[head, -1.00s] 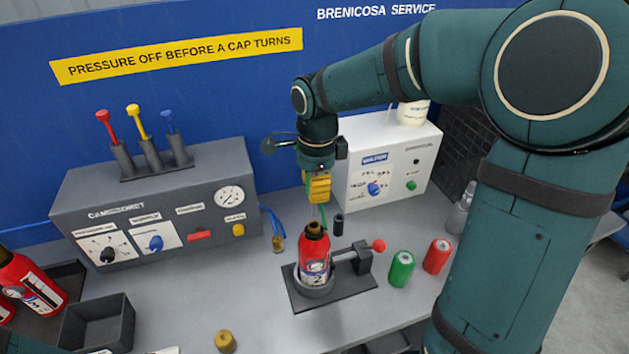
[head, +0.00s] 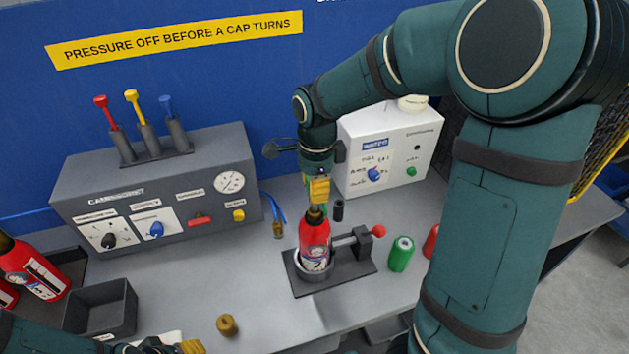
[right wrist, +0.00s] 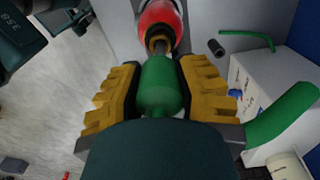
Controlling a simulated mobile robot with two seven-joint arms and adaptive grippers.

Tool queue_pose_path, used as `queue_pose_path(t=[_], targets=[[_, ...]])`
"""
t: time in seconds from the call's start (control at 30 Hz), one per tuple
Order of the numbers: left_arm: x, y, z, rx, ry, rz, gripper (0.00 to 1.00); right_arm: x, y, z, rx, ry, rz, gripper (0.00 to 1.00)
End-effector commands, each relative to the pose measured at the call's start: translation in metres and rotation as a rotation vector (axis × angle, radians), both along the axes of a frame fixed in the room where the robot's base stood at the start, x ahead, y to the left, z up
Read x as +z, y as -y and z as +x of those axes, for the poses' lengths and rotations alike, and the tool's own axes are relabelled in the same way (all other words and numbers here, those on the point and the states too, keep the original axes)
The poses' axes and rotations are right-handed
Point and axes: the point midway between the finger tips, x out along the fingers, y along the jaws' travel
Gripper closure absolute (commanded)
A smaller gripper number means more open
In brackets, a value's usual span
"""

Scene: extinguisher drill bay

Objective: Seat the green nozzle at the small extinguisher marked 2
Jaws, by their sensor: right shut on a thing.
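The small red extinguisher (head: 314,238) with a mark like 2 stands upright in a round holder on a dark base plate (head: 360,268). My right gripper (head: 318,193) is directly above its neck, fingers down. In the right wrist view it is shut on the green nozzle (right wrist: 160,88), whose far end meets or nearly meets the brass neck of the extinguisher (right wrist: 158,14). I cannot tell whether they touch. In the head view the fingers hide most of the nozzle. My left gripper (head: 188,347) is only partly in view at the bottom edge; its opening is hidden.
A clamp arm with a red knob (head: 379,231) stands right of the extinguisher. A green can (head: 401,254) and a partly hidden red can (head: 430,243) stand further right. A brass cap (head: 227,325) and a grey bin (head: 103,308) are left. The grey control box (head: 160,175) stands behind.

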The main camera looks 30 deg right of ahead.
Motion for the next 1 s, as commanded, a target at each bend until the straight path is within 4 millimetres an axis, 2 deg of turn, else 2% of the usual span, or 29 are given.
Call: queue_pose_path(t=[1.0], targets=[[-0.029,0.0,-0.001,0.005,0.001,0.002,0.53,-0.047,0.0,0.0,-0.001,-0.001,0.0,1.0]])
